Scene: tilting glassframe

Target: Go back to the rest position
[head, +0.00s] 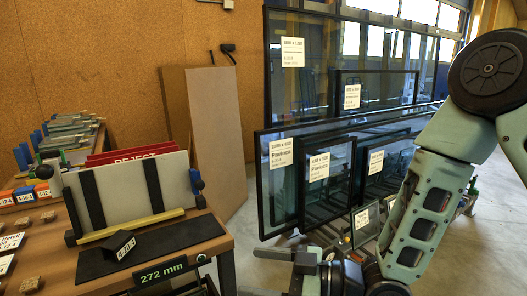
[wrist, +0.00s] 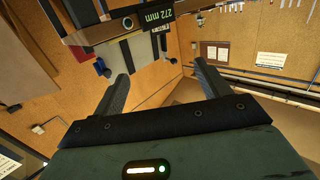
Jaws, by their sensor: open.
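My gripper (head: 262,273) is at the bottom of the head view, low in front of the glass frames, with its fingers pointing left. The two fingers are apart with nothing seen between them. In the wrist view my gripper (wrist: 160,70) also shows two dark fingers spread wide and empty. My arm comes down from the right side of the head view. Beyond the fingers, the wrist view shows the work table upside down, with its 272 mm display (wrist: 157,27).
A wooden table (head: 215,243) at the left carries a tilted grey panel (head: 130,192) with black strips. Several labelled glass frames (head: 275,190) lean at the middle and right. A brown board (head: 213,130) stands behind the table. Grey floor (head: 240,220) shows between table and frames.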

